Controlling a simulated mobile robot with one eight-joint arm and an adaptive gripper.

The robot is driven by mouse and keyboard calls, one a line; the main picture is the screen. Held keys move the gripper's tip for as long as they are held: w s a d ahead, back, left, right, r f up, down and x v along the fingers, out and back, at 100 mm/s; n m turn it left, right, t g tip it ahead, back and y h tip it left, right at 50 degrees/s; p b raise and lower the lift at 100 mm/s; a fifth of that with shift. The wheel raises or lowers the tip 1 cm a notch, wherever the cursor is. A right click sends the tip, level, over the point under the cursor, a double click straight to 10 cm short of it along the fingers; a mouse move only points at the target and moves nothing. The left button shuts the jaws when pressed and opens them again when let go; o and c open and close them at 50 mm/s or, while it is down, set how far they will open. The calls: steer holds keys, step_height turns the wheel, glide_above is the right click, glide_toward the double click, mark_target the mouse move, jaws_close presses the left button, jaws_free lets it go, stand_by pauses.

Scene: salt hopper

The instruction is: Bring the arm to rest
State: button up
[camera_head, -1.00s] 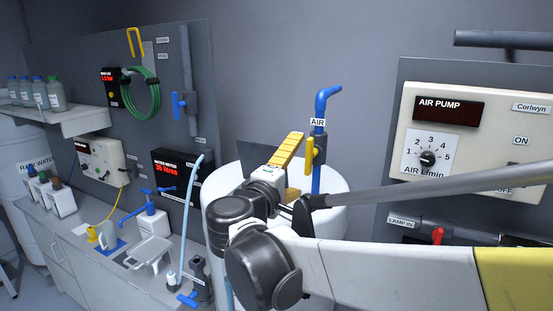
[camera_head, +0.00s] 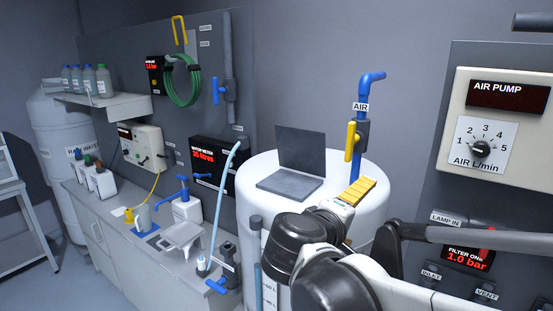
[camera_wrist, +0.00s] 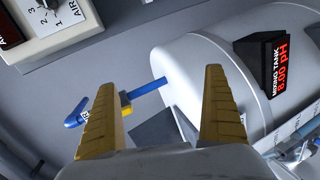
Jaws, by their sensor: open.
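My gripper (camera_wrist: 163,115) shows in the wrist view as two yellow ribbed fingers spread wide apart, with nothing between them. In the head view my gripper (camera_head: 357,193) is in front of the white mixing tank (camera_head: 262,165), seen partly against its top, with my arm reaching in from the lower right. The tank also fills the middle of the wrist view (camera_wrist: 205,65). I cannot tell the exact gap between the fingers and the tank. My wrist and arm hide the tank's lower right side.
A blue AIR pipe with a yellow valve handle (camera_head: 351,141) rises behind my gripper. A dark flap-like panel (camera_head: 300,150) stands on the tank. The air pump panel (camera_head: 495,120) is at right. A bench (camera_head: 110,215) with jugs and a scale is at left.

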steer(key=s+d+f+m+g+y+b, duration=0.2)
steer(key=s+f+b, duration=0.3)
steer(key=f, duration=0.6)
steer(key=s+d+f+m+g+y+b, duration=0.25)
steer(key=s+f+b, duration=0.25)
steer(key=f, duration=0.6)
steer(key=s+a+f+m+y+b, duration=0.2)
steer(key=s+f+b, duration=0.1)
steer(key=f, duration=0.3)
steer(key=s+a+f+m+y+b, duration=0.1)
steer(key=s+f+m+y+b, duration=0.1)
steer(key=f, duration=0.4)
steer(key=shift+s+a+f+y+b, duration=0.35)
steer(key=shift+s+b, duration=0.55)
steer(key=shift+b, duration=0.2)
